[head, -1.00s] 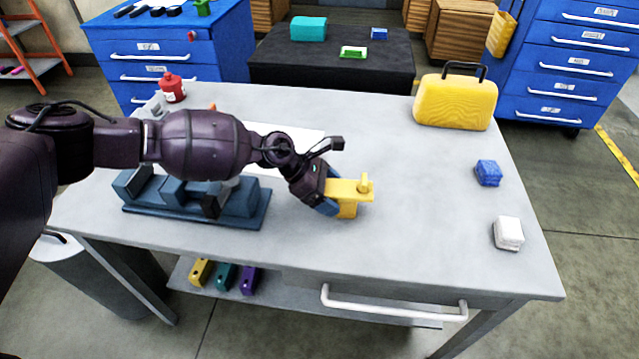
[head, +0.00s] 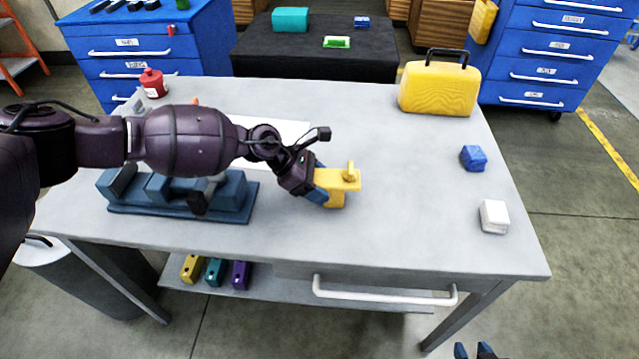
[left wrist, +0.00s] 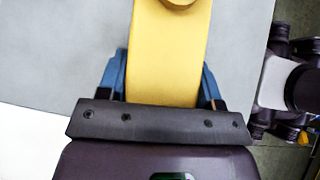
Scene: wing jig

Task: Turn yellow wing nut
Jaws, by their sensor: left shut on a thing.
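The yellow piece, seemingly the wing nut (head: 335,180), has a flat top, a small raised knob and a lower block. It is over the middle of the grey table. My left gripper (head: 318,186) comes in from the left and is shut on it. In the left wrist view the yellow piece (left wrist: 172,60) lies between the two blue fingers, its round knob at the top edge. I cannot tell whether its underside touches the table.
A dark blue jig (head: 180,205) lies on the table (head: 400,215) below my left arm. A yellow case (head: 440,90), a blue cube (head: 473,158) and a white cube (head: 494,216) stand to the right. A red container (head: 153,83) is at the back left. The middle right is clear.

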